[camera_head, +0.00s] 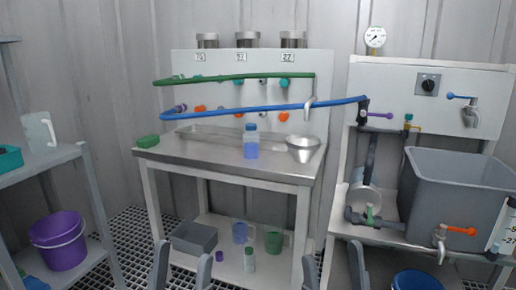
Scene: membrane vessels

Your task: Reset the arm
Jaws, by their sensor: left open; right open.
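My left gripper (182,264) shows at the bottom edge, left of centre, its two fingers apart with nothing between them. My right gripper (334,266) shows at the bottom edge, right of centre, also with its fingers apart and empty. Both point up in the picture, in front of the steel table (225,165), and appear clear of it. The rest of both arms is out of the frame.
A grey tank (455,190) stands right; a shelf with a purple bucket (60,242) stands left.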

